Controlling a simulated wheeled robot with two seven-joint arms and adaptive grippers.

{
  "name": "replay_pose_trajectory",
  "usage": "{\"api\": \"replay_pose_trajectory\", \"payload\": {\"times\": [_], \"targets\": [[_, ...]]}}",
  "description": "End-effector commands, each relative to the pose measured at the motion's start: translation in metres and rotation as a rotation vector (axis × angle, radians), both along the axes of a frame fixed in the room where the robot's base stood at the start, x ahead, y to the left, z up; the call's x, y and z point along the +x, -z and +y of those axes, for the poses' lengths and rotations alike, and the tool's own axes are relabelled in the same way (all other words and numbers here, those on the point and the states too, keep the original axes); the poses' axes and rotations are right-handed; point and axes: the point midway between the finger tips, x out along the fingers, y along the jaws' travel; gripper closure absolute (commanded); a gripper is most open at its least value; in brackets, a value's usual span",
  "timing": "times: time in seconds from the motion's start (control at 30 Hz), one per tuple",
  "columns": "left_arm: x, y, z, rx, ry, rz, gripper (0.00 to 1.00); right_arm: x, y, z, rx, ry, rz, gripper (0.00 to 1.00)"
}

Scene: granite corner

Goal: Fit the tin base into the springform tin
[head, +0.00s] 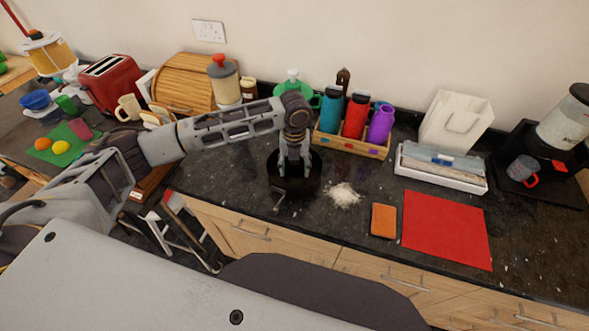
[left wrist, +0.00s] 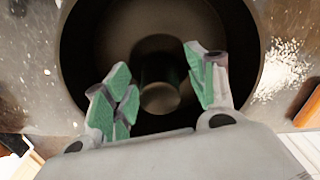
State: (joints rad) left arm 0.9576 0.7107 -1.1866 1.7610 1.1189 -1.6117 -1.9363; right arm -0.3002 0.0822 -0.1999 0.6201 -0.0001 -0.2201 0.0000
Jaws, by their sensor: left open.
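The springform tin (head: 312,185) is dark and round and stands on the granite worktop. It also shows in the left wrist view (left wrist: 243,60), seen from above with its wall around a dark inside. A dark round piece with a raised centre post (left wrist: 160,95), which looks like the tin base, is inside the ring. I cannot tell if it sits flat. My left gripper (head: 294,172) points down over the tin, and its green-padded fingers (left wrist: 160,85) are apart on either side of the post, with nothing visibly clamped. My right gripper is not in view.
White powder (head: 343,195) lies right of the tin, with an orange sponge (head: 384,220) and a red mat (head: 447,230) beyond. A wooden caddy of bottles (head: 350,144) stands behind. The worktop's front edge is close to the tin.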

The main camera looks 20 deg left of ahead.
Motion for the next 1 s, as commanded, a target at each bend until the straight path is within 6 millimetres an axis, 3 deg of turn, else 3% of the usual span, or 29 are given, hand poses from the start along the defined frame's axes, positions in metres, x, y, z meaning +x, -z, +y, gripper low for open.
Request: {"api": "replay_pose_trajectory", "payload": {"times": [0.6, 1.0], "targets": [[0.001, -0.086, 0.0, 0.0, 0.0, -0.002, 0.43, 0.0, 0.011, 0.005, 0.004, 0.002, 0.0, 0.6], [0.0, -0.103, 0.0, 0.0, 0.0, 0.001, 0.43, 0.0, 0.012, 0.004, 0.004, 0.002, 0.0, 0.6]]}}
